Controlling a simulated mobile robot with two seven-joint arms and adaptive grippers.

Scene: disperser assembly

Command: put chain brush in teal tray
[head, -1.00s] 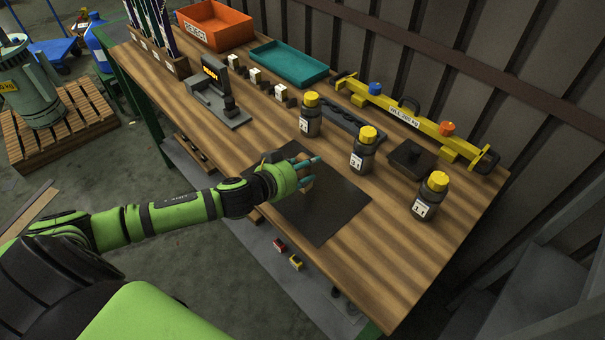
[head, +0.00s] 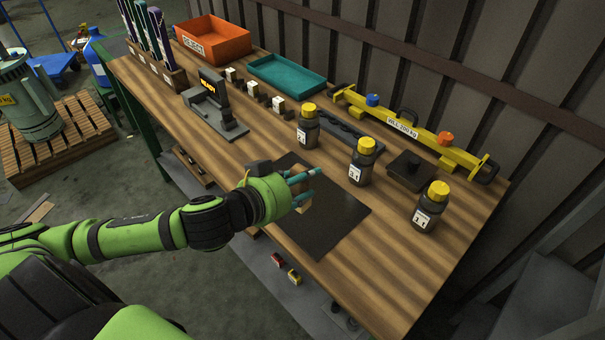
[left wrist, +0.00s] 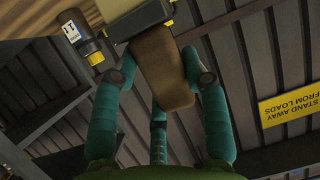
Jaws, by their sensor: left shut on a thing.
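My left gripper (head: 309,184) is over the dark mat near the front of the bench. Its teal fingers are shut on the chain brush (head: 303,207), of which only a small tan part shows below the fingers. In the left wrist view the brush (left wrist: 163,72) is a brown block between the fingers, with a paler and darker part at its top end. The teal tray (head: 290,76) stands at the back of the bench, behind and apart from the gripper, and looks empty. My right gripper is not in view.
A black rack (head: 350,136), small white-topped blocks (head: 252,88) and a grey display device (head: 214,105) lie toward the tray. An orange bin (head: 215,42) and a yellow lifting beam (head: 415,128) are at the back.

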